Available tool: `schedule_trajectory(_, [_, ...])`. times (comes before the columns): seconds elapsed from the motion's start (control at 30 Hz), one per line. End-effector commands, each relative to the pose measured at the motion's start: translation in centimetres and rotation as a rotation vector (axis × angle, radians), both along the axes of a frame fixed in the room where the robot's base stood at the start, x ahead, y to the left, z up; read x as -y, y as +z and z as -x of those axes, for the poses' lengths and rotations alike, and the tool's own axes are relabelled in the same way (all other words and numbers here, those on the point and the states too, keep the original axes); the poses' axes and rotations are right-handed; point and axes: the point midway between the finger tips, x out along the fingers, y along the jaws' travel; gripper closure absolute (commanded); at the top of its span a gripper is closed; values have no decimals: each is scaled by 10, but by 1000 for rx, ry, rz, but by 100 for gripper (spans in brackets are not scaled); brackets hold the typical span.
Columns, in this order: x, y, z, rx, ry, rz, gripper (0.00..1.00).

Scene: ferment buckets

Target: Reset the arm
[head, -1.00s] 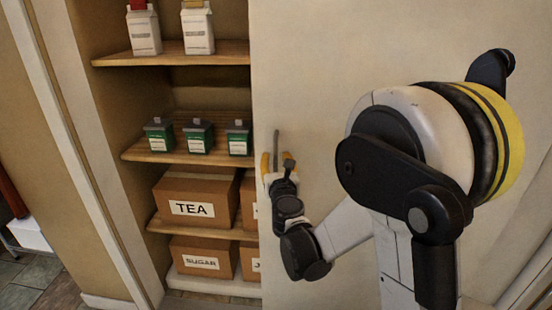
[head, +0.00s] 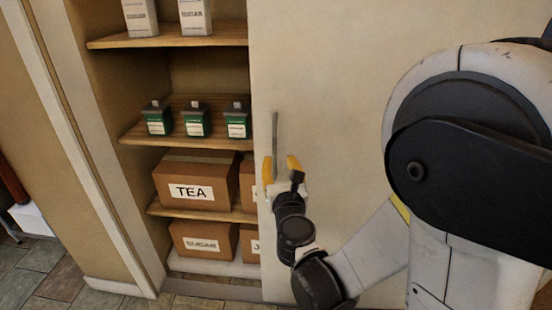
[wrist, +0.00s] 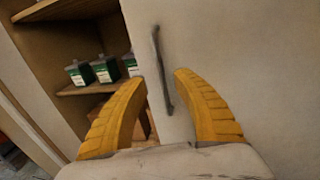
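My gripper (head: 281,166) is in front of the pale sliding door (head: 340,110), near the lower end of its dark vertical handle (head: 275,140). In the wrist view my gripper (wrist: 160,85) has its two yellow fingers spread wide apart. The handle (wrist: 161,70) shows between and beyond the fingertips, and nothing is held. The fingers look apart from the handle, though the exact gap is hard to judge.
Left of the door is an open cupboard with wooden shelves (head: 185,130). It holds cartons (head: 140,17), green-labelled jars (head: 195,121), a TEA box (head: 192,182) and a SUGAR box (head: 204,242). Tiled floor (head: 40,262) shows at lower left.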

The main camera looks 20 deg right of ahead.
Motion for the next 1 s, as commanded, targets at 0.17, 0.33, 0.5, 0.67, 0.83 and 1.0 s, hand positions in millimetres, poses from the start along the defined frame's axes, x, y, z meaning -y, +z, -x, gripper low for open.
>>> schedule_trajectory(0.17, [21, 8, 9, 1, -68, -242, 66])
schedule_trajectory(0.33, [64, 11, 44, 17, -274, -889, 66])
schedule_trajectory(0.5, [83, -7, 103, 63, -572, -1602, 66])
schedule_trajectory(0.67, [66, -30, 168, 125, -913, -2185, 66])
schedule_trajectory(0.83, [34, -43, 219, 179, -1235, -2569, 66])
schedule_trajectory(1.0, [16, -46, 240, 204, -1391, -2711, 66])
